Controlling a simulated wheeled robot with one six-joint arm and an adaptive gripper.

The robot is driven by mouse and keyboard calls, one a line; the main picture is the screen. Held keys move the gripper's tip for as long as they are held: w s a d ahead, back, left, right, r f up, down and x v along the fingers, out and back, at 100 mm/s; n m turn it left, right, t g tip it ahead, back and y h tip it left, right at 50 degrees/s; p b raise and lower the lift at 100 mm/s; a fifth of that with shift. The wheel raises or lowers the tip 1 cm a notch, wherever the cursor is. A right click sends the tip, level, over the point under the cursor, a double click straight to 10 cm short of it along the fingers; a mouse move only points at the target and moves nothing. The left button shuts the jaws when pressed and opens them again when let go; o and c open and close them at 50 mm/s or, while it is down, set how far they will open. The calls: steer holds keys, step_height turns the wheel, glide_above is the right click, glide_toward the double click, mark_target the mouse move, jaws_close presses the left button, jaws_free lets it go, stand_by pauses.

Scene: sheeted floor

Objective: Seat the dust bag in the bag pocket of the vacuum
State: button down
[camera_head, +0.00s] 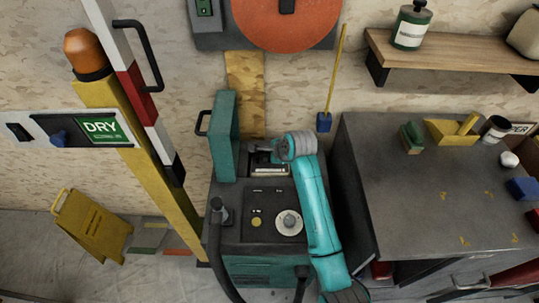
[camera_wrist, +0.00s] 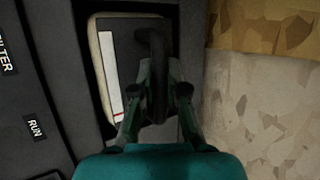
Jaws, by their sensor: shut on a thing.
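The vacuum (camera_head: 262,268) is a dark and teal cabinet at the middle of the head view. Its teal lid (camera_head: 224,135) stands open beside the bag pocket (camera_head: 252,162) at the back of its top. In the wrist view the dust bag (camera_wrist: 103,75) has a cream edge, a dark face plate and a red-and-white label. It lies within the outline of the dark pocket; how deep it sits I cannot tell. My gripper (camera_head: 262,148) is over the pocket. In the wrist view my gripper (camera_wrist: 158,88) is shut on the bag's dark handle, and its fingers hide part of the plate.
A knob (camera_head: 289,223) and a hose (camera_head: 217,232) are on the vacuum top. A grey workbench (camera_head: 430,205) with small items stands at the right. A striped post (camera_head: 140,90) and a yellow floor sign (camera_head: 92,227) are at the left.

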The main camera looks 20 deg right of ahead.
steer(key=shift+f, duration=0.1)
steer(key=c, duration=1.2)
jaws_free()
steer(key=v, duration=1.2)
